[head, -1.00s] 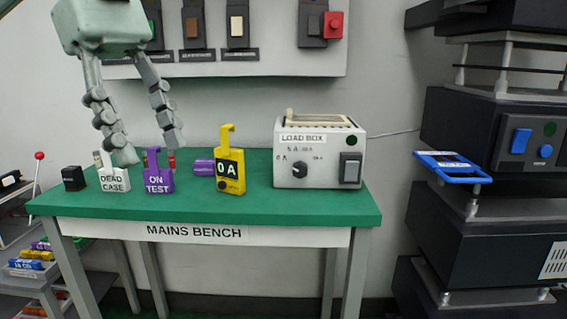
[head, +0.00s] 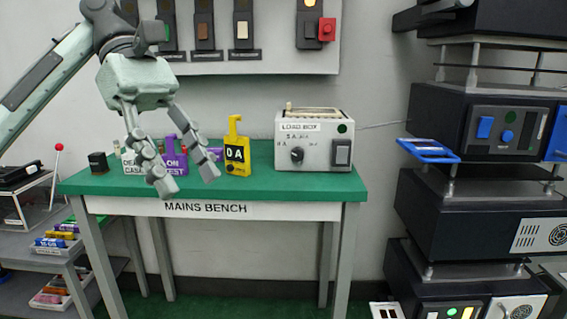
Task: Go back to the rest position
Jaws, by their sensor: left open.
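My left gripper (head: 183,186) hangs in front of the bench with its fingers spread, open and empty. Its fingers partly cover the white DEAD CASE holder (head: 133,165) and the purple ON TEST holder (head: 174,162) behind them. A yellow 0 A tag (head: 237,154) stands on the green-topped mains bench (head: 290,187), to the right of the fingers and apart from them. The white load box (head: 314,142) stands at the bench's right end. My right gripper is not in view.
A wall panel (head: 270,62) with switches and a red button is above the bench. A dark equipment rack (head: 450,205) with a blue handle (head: 428,151) stands at right. A shelf with coloured items (head: 60,240) is at left. Floor shows under the bench.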

